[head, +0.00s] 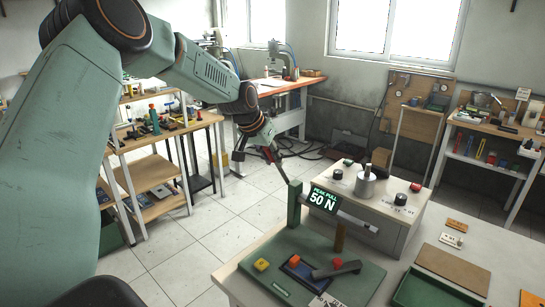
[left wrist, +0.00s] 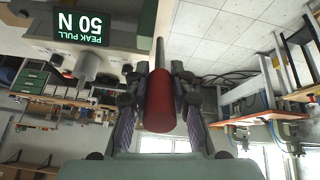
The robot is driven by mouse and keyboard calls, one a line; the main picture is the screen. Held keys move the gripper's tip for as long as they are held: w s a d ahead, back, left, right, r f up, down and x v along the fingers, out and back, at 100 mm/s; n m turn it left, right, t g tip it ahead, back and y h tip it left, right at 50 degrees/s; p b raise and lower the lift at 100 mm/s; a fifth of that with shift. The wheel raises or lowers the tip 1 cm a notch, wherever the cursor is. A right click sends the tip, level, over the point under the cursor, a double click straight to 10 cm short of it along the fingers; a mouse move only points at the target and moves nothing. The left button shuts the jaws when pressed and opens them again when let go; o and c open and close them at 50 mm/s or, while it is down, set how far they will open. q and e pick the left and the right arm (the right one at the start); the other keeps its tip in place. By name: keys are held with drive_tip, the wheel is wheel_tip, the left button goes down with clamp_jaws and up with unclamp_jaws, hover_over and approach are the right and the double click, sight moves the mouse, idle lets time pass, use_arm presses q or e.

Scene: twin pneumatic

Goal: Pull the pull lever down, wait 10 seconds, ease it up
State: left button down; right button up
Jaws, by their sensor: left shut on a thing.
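The pull lever is a thin grey rod with a red grip. In the head view its rod (head: 281,172) slants up and to the left from the top of a green post (head: 294,204). My left gripper (head: 269,150) is at the rod's upper end, shut on the red grip. In the left wrist view the red grip (left wrist: 160,100) lies between the two fingers of my left gripper (left wrist: 160,92). A display (head: 324,200) beside the post reads "PEAK PULL 50 N"; it also shows upside down in the left wrist view (left wrist: 80,26). My right gripper is not in view.
The post stands on a green base plate (head: 350,283) with red and yellow knobs. A grey cabinet (head: 405,232) with black knobs and a metal cylinder (head: 366,186) is behind. A green tray (head: 425,292) is at right. Open tiled floor (head: 170,255) lies left of the table.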

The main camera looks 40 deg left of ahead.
use_arm(q)
drive_tip(key=shift+w+r, duration=0.1)
drive_tip(key=shift+r, duration=0.1)
drive_tip(key=c, duration=1.5)
unclamp_jaws()
drive_tip(key=shift+c, duration=0.2)
drive_tip(key=o, duration=0.4)
drive_tip(key=shift+s, duration=0.25)
drive_tip(key=shift+f, duration=0.1)
drive_tip(key=shift+w, duration=0.1)
drive_tip(key=shift+r, duration=0.35)
drive_tip(key=v, duration=1.1)
drive_tip(key=shift+s+r, duration=0.15)
drive_tip(key=shift+s, duration=0.2)
